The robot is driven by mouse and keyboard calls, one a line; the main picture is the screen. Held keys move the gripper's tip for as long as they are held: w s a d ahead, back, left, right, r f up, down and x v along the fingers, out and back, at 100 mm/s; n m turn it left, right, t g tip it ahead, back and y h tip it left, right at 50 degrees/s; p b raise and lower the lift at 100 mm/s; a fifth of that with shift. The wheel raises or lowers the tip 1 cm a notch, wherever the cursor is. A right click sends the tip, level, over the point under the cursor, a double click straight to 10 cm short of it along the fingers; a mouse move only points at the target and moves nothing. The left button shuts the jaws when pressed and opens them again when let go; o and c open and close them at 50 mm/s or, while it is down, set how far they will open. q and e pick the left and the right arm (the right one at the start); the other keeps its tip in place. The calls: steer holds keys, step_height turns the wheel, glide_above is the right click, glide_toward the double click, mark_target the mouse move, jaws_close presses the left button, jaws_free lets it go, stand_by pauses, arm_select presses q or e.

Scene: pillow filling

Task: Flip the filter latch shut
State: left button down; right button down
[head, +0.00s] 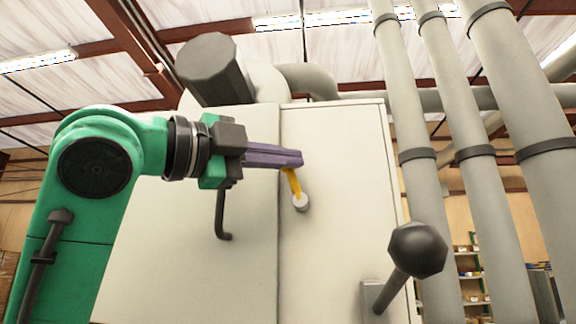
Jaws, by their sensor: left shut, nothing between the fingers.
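The filter latch is a small yellow lever (293,183) on a pale round pivot (301,202) on the front of the white cabinet (345,250). The lever runs up and slightly left from the pivot. My left gripper (300,159) comes in from the left with its purple fingers shut and nothing between them. Its fingertips are at the lever's upper end and hide the tip; I cannot tell whether they touch it. My right gripper is not in view.
A dark handle (221,215) hangs left of the latch, below my left wrist. A lever with a dark knob (417,250) sticks out at the lower right. Thick vertical pipes (460,130) stand to the right. A dark motor-like cylinder (213,70) sits above the cabinet.

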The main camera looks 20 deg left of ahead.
mark_target(282, 171)
arm_select(q)
steer(key=n+t+b, duration=0.1)
steer(key=b, duration=0.1)
steer(key=a+f+n+t+b, duration=0.1)
steer(key=b, duration=0.1)
steer(key=a+f+n+t+b, duration=0.1)
steer(key=n+b, duration=0.1)
steer(key=shift+s+a, duration=0.1)
steer(key=shift+s, duration=0.15)
steer(key=n+t+b, duration=0.1)
steer(key=f+n+t+y+b, duration=0.1)
steer(key=n+b, duration=0.1)
steer(key=shift+s+a+f, duration=0.1)
steer(key=shift+s+a, duration=0.05)
steer(key=shift+a, duration=0.25)
steer(key=n+t+y+b, duration=0.1)
steer(key=n, duration=0.1)
steer(key=f+n+t+y+b, duration=0.1)
steer(key=shift+a+n+t, duration=0.2)
steer(key=shift+n+t, duration=0.2)
steer(key=shift+a+f+b, duration=0.25)
steer(key=shift+f+b, duration=0.05)
steer(key=shift+b, duration=0.1)
steer(key=shift+d+f, duration=0.1)
